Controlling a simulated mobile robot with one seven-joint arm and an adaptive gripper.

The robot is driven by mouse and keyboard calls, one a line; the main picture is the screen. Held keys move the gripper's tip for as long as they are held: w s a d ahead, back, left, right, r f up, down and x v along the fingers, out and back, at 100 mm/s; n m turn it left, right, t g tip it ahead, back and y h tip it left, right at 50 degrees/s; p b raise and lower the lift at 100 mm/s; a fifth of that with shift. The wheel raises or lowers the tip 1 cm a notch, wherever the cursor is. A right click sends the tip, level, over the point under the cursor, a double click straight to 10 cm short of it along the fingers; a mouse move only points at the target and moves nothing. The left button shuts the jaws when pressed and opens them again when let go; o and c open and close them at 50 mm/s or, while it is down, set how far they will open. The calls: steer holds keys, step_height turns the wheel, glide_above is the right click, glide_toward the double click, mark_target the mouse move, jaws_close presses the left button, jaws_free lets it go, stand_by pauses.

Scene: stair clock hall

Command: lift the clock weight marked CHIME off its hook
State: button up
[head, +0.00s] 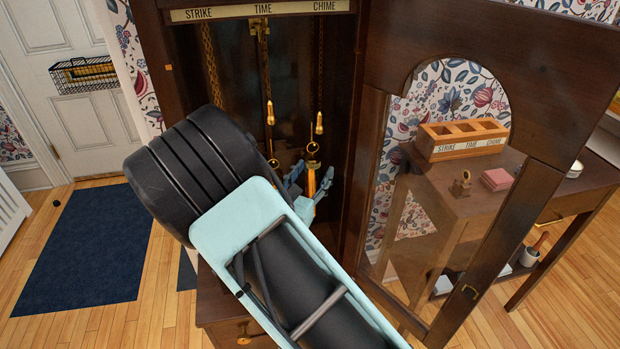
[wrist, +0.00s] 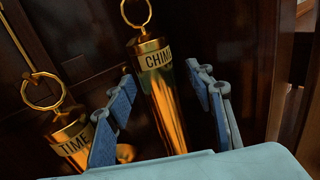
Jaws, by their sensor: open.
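The brass CHIME weight (wrist: 172,105) is a cylinder with a labelled band and a ring (wrist: 136,10) on top. In the wrist view it stands slightly tilted between the two blue fingers of my open gripper (wrist: 163,80), with a gap on the right side. In the head view the weight (head: 311,180) hangs low in the case under the CHIME sign, with my gripper (head: 312,177) around it. The TIME weight (wrist: 75,140) is just left of my left finger.
The glass clock door (head: 545,90) stands open on the right. Behind its glass, a wooden rack (head: 462,140) with STRIKE, TIME and CHIME slots sits on a side table (head: 440,180). Dark case walls are close around my gripper. My arm hides the case's lower left.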

steer(key=shift+c, duration=0.2)
jaws_close()
steer(key=c, duration=0.7)
jaws_free()
steer(key=shift+w+r, duration=0.1)
steer(key=shift+r, duration=0.25)
steer(key=shift+f, duration=0.15)
jaws_close()
steer(key=shift+f, duration=0.1)
